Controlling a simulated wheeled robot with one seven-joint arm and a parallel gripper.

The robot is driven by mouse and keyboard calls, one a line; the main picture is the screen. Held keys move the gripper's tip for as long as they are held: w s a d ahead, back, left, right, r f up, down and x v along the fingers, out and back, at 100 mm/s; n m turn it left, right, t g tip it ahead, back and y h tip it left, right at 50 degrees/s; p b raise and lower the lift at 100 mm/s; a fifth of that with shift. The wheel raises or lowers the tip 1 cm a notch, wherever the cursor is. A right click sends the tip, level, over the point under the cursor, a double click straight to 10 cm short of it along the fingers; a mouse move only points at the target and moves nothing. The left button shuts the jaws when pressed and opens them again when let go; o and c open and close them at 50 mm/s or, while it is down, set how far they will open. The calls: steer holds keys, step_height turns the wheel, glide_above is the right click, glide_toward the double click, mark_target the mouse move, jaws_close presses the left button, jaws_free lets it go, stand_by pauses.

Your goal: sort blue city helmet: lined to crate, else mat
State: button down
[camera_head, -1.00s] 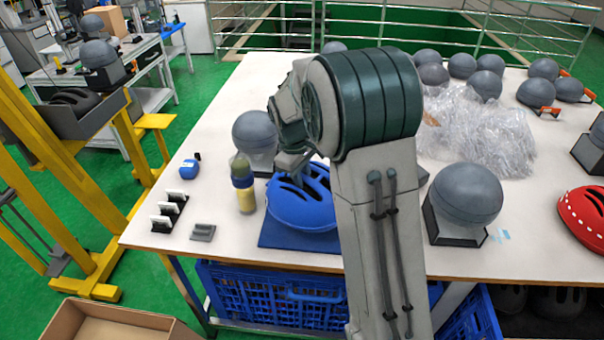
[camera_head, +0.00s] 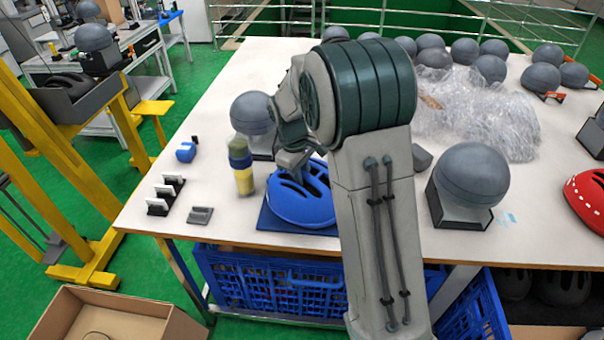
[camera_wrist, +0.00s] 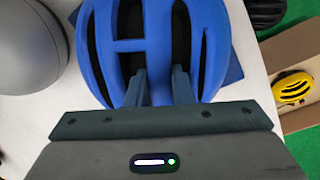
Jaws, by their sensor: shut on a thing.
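The blue helmet (camera_head: 300,203) is over the dark blue mat (camera_head: 268,227) near the table's front edge, outer shell up. I cannot tell whether it touches the mat or hangs just above it. My gripper (camera_wrist: 160,80) is shut on the vented end of the helmet (camera_wrist: 100,45) in the wrist view, its fingers at the slots. In the head view my arm hides the helmet's right side and the fingertips. The inside, and any lining, does not show. Blue crates (camera_head: 270,285) stand under the table.
A yellow and grey bottle (camera_head: 241,165) stands close left of the helmet. Grey headforms (camera_head: 470,180) stand right and behind, with clear plastic wrap (camera_head: 475,110). A red helmet (camera_head: 586,200) lies at right. An open cardboard box (camera_head: 110,320) is on the floor at left.

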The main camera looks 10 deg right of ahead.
steer(key=shift+f+b, duration=0.35)
steer(key=shift+f, duration=0.2)
steer(key=c, duration=1.2)
jaws_free()
steer(key=c, duration=0.3)
steer(key=shift+r, duration=0.15)
steer(key=shift+r+p, duration=3)
steer(key=shift+r, duration=0.9)
